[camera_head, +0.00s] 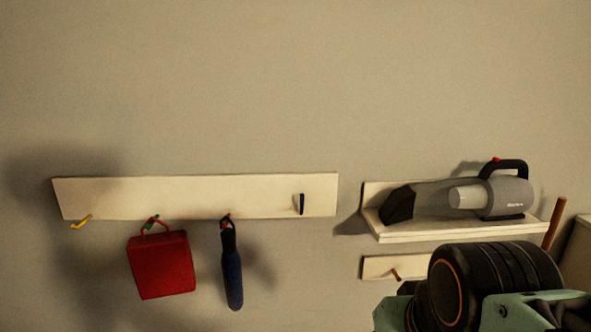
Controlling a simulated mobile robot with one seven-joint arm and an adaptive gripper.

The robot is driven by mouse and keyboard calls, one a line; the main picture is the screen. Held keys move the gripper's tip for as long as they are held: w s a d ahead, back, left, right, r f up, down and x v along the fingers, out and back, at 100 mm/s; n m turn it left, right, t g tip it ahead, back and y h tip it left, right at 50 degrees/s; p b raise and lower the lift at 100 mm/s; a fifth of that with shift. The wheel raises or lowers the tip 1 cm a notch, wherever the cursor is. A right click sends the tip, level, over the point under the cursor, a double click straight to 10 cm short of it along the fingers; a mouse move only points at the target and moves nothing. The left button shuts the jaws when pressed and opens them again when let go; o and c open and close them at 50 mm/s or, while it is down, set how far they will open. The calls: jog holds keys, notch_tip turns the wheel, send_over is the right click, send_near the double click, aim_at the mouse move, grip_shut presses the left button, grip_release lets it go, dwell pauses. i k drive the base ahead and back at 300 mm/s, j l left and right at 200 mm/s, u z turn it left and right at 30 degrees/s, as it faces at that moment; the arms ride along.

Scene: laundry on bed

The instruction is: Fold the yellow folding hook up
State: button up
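The yellow folding hook (82,222) is at the left end of a long white wall board (260,188). It sticks out from the board's lower edge and slants down to the left. Nothing hangs on it. Part of my arm shows at the lower right, in front of the wall and far from the hook. My gripper's fingers are not in view.
A red bag (161,264) hangs from a green hook (151,222). A blue-handled item (231,270) hangs beside it. A dark blue hook (301,204) lies upright against the board. A handheld vacuum (495,195) rests on a shelf (460,232) at right.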

aim_at(75, 227)
jog(key=u, duration=1.6)
jog(key=i+j, duration=0.2)
jog(key=j, duration=0.15)
jog(key=i+j+z, duration=0.3)
